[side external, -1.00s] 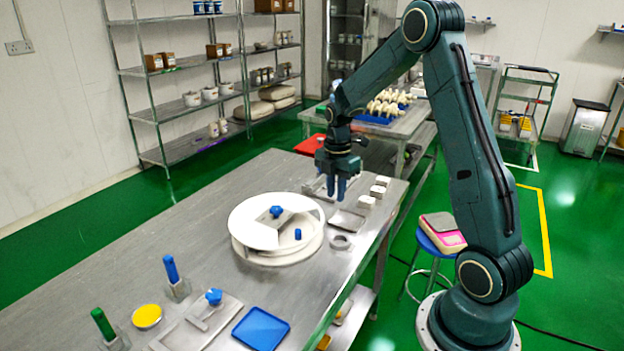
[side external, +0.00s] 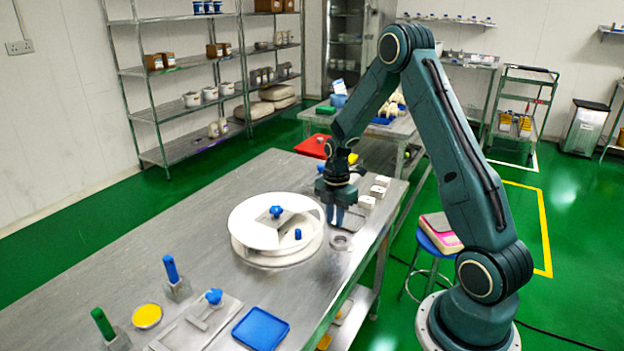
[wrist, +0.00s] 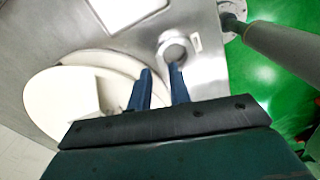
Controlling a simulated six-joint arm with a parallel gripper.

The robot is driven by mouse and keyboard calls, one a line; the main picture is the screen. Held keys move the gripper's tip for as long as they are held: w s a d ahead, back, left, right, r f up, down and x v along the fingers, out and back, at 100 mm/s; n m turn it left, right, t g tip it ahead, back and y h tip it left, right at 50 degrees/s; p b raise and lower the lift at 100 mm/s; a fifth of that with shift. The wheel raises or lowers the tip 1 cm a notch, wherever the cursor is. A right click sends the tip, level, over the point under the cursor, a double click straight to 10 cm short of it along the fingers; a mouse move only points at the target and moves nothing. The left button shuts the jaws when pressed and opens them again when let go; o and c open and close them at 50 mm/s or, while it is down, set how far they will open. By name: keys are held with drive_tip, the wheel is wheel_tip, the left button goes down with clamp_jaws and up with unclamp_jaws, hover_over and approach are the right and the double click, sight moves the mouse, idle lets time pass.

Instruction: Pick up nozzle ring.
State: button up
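The nozzle ring (side external: 341,241) is a small grey metal ring lying flat on the steel table, right of the white round machine part. In the wrist view the ring (wrist: 175,48) sits just beyond my fingertips, closest to the right finger. My gripper (side external: 335,226) points down, low over the table beside the ring, on its far side in the side view. Its two blue fingers (wrist: 160,70) are apart with nothing between them. I cannot tell the exact height of the fingertips above the table.
The white round part (side external: 247,259) with blue knobs stands close to the left of my gripper. Small white blocks (side external: 366,202) are behind to the right. A blue tray (side external: 260,329) lies at the front. The table's right edge is near the ring.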

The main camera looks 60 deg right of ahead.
sight(334, 235)
drive_tip(key=shift+f, duration=0.15)
drive_tip(key=shift+s+f, duration=0.1)
drive_tip(key=shift+f, duration=2.35)
clamp_jaws()
